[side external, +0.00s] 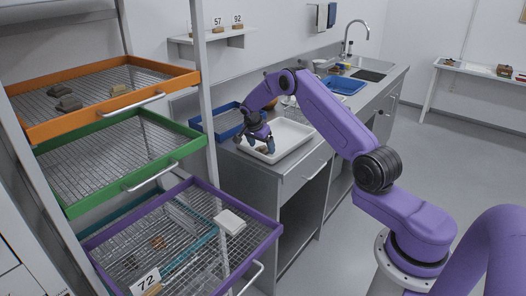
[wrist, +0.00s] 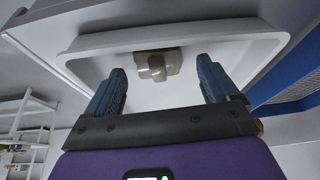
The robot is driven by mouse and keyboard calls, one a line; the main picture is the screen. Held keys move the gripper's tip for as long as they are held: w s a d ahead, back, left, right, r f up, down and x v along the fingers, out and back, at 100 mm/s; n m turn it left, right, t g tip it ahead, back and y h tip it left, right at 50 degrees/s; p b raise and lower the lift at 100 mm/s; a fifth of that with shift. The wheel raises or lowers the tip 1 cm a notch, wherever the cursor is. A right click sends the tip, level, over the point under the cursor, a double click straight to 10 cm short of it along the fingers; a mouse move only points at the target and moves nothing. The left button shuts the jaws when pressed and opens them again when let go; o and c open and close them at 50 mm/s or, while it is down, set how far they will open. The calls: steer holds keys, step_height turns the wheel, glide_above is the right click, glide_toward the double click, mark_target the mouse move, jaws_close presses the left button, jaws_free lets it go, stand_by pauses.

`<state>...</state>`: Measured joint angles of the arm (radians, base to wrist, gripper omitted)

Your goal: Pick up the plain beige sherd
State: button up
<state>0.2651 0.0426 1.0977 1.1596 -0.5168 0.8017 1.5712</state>
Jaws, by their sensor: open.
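A plain beige-brown sherd (wrist: 158,65) with a raised, knob-like middle lies in a white tray (wrist: 88,42), close to one wall in the wrist view. The white tray (side external: 296,148) also shows on the grey counter in the side view. My gripper (wrist: 161,68) is open, its two blue fingers apart on either side of the sherd in the picture. Nothing is visibly held. In the side view my gripper (side external: 257,144) points down over the near left part of the tray, low above it. The sherd is hard to make out there; the gap between fingers and sherd cannot be told.
A blue wire basket (side external: 218,121) stands left of the tray. On the left a rack holds an orange tray (side external: 170,86) with several dark and tan sherds, a green tray (side external: 190,147), and a purple tray (side external: 265,238). A blue mat (side external: 345,85) lies farther along the counter.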

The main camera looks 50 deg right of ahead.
steer(key=shift+d+f, duration=0.1)
steer(key=shift+f, duration=0.2)
steer(key=shift+c, duration=0.3)
steer(key=c, duration=1.1)
steer(key=shift+r, duration=0.1)
steer(key=shift+c, duration=0.2)
